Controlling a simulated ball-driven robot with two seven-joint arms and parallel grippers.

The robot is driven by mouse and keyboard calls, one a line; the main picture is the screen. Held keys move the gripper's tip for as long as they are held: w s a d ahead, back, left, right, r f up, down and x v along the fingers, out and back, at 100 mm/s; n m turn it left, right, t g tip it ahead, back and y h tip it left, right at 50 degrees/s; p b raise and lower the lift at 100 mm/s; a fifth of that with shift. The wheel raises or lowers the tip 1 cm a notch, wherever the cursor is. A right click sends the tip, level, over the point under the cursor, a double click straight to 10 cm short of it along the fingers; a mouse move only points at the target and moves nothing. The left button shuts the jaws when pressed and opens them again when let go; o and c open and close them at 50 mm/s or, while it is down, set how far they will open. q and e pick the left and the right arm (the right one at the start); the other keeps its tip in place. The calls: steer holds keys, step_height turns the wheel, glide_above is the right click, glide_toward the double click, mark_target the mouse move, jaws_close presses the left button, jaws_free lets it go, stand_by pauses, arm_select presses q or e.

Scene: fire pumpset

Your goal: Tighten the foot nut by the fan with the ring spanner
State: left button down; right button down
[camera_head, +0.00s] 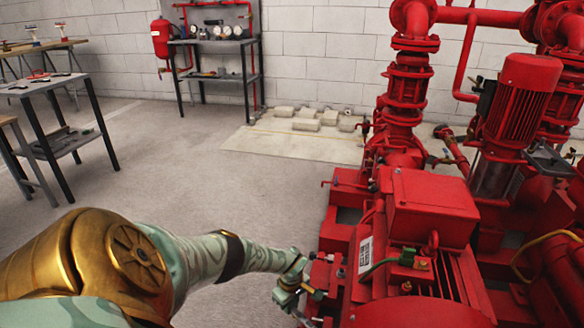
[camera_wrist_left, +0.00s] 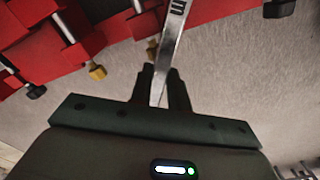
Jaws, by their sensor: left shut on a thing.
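My left gripper (camera_head: 303,289) is low beside the red motor (camera_head: 425,210) of the pumpset in the head view, at the end of my green arm. In the left wrist view my left gripper (camera_wrist_left: 162,85) is shut on a silver spanner (camera_wrist_left: 173,38), which runs up and out of the top edge. The spanner's far end is cut off there, so I cannot tell whether it sits on a nut. The foot nut and the fan cannot be made out clearly in either view. My right gripper is not in view.
Red pump frame parts (camera_wrist_left: 85,25) with studs and a brass-coloured fitting (camera_wrist_left: 97,72) lie close to the gripper. A tool table (camera_head: 45,85) stands at the left and a shelf (camera_head: 213,75) at the back. The concrete floor (camera_head: 190,160) between is clear.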

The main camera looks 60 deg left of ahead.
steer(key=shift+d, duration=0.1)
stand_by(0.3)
